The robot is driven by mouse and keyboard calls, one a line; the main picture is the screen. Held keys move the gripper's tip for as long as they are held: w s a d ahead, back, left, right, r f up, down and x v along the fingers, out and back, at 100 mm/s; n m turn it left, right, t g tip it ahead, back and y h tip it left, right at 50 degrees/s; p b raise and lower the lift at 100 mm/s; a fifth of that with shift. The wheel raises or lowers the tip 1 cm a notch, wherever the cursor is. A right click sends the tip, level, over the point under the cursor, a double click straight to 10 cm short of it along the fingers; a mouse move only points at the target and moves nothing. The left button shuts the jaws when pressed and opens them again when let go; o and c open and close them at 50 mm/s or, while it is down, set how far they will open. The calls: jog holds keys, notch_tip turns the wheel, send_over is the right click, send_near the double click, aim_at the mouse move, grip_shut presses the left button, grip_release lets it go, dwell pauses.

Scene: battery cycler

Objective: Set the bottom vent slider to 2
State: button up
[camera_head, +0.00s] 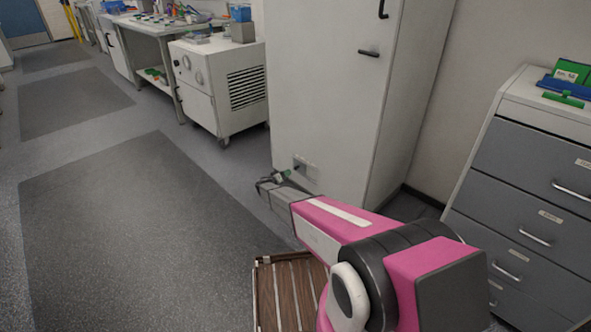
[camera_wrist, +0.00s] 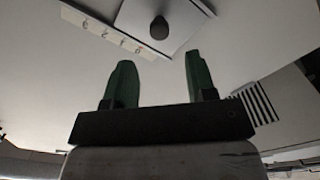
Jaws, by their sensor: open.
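The tall white cabinet (camera_head: 325,90) has a small vent slider plate (camera_head: 309,170) low on its front. In the wrist view, the slider has a dark round knob (camera_wrist: 159,27) on a grey plate (camera_wrist: 133,14), beside a pale strip (camera_wrist: 106,32) with several small marks. I cannot read the marks or tell the setting. My gripper (camera_head: 283,177) is close to the slider in the head view. In the wrist view, its green fingers (camera_wrist: 158,62) are open and empty. The knob appears beyond the fingertips, roughly in line with the gap between them. I see no contact.
A grey drawer cabinet (camera_head: 525,190) stands at the right with green and blue items on top. A white wheeled unit (camera_head: 205,100) with a louvred vent stands left of the cabinet. The floor (camera_head: 110,230) at the left is clear.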

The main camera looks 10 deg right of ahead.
aim_at(295, 169)
jog(key=x, duration=0.8)
jog(key=shift+w+d, duration=0.15)
jog(key=shift+d, duration=0.05)
jog(key=shift+c, duration=0.3)
